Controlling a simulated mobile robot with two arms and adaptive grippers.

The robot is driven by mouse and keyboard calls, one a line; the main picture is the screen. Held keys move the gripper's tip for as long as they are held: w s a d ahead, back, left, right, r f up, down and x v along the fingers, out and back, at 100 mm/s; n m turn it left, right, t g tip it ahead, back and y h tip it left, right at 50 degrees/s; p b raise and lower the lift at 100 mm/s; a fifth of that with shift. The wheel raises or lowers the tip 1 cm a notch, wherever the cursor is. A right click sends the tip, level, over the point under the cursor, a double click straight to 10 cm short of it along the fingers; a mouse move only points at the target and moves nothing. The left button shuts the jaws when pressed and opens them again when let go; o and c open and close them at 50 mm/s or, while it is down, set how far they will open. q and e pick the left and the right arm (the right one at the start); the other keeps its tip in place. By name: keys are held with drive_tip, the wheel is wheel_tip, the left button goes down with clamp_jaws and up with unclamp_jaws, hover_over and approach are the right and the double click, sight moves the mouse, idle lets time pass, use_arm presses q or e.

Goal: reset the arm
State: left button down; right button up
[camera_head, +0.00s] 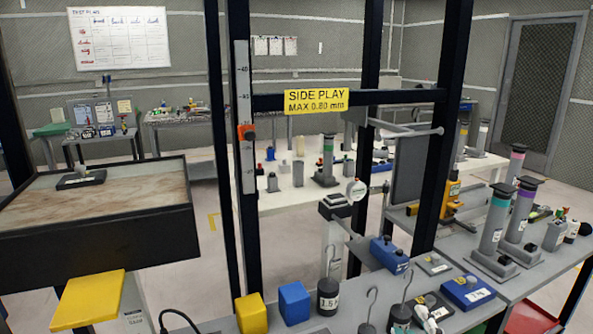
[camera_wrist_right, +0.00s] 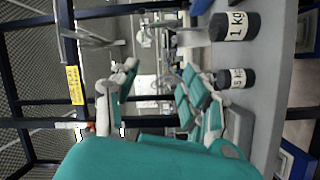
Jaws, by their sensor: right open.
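My right gripper (camera_wrist_right: 158,68) shows in the right wrist view with its teal and white fingers spread apart. Nothing is between the fingers. The large teal body of the gripper fills the bottom of that view. My left gripper is in neither view.
Dark weights, one marked 1 kg (camera_wrist_right: 235,26), stand beside the gripper in the wrist view. A black frame (camera_head: 242,160) rises there. A wooden-topped box (camera_head: 100,234) stands left.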

drive_tip(key=s+d+f+m+g+h, duration=0.1)
drive_tip(key=s+f+m+g, duration=0.35)
drive_tip(key=f, duration=0.35)
drive_tip(key=s+d+f+m+g, duration=0.2)
drive_tip(key=s+f+m+g, duration=0.25)
drive_tip(key=f, duration=0.35)
drive_tip(key=s+a+f+m+g+y, duration=0.1)
drive_tip(key=s+f+m+g, duration=0.2)
drive_tip(key=s, duration=0.4)
drive_tip(key=s+a+f+g, duration=0.2)
drive_tip(key=s+f+g, duration=0.1)
drive_tip(key=s+f, duration=0.3)
wheel_tip(320, 180, down, 21)
drive_tip(key=s+g+p, duration=0.1)
drive_tip(key=p, duration=0.2)
drive_tip(key=s+d+f+g+p, duration=0.1)
drive_tip(key=s+d+f+p, duration=0.1)
drive_tip(key=s+f, duration=1.2)
drive_tip(key=shift+s+d+f, duration=0.4)
drive_tip(key=shift+s+d, duration=0.1)
drive_tip(key=shift+s, duration=0.6)
